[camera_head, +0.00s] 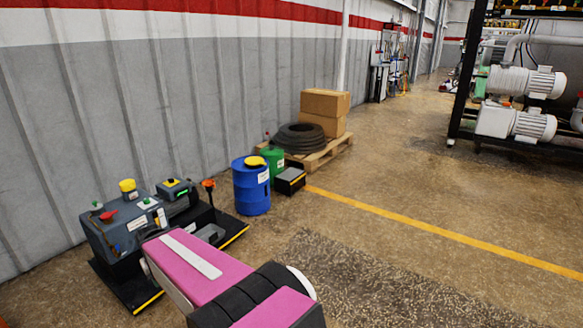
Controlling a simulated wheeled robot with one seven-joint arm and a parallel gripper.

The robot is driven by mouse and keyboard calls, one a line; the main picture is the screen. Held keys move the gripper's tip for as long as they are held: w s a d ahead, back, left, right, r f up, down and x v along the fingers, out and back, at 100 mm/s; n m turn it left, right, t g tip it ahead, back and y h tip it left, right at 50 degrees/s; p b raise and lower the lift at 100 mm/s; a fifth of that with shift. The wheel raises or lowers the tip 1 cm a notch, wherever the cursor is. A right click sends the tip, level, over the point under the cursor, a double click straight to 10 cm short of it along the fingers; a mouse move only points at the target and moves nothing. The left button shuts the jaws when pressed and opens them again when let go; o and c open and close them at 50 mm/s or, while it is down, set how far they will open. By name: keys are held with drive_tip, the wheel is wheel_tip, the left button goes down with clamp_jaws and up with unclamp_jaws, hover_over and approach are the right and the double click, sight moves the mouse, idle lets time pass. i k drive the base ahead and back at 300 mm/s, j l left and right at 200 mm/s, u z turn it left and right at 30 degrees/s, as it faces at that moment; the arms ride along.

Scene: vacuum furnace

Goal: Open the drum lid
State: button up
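A blue drum (251,190) stands upright on the floor near the wall, left of the picture's middle, with a white label on its side. A yellow round piece (254,161) sits on its top; I cannot tell if it is the lid or a cap on it. A smaller green drum (274,163) stands just behind it, to the right. My pink and black arm reaches in from the bottom, in front of the drum and apart from it. My gripper is not seen.
A grey machine (120,235) with coloured knobs stands on a black base at left, close to the drum. A low black box (290,181) is right of the drum. A pallet (322,154) holds boxes and a black coil.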

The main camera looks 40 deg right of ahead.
sight(254, 160)
drive_tip(key=z, duration=1.35)
drive_tip(key=i+l, duration=0.25)
drive_tip(key=i, duration=0.2)
drive_tip(key=i+l, duration=0.25)
drive_tip(key=i, duration=0.2)
drive_tip(key=i+l, duration=0.25)
drive_tip(key=i, duration=0.2)
drive_tip(key=i+l, duration=0.25)
drive_tip(key=i, duration=0.25)
drive_tip(key=i+l, duration=0.25)
drive_tip(key=i, duration=0.2)
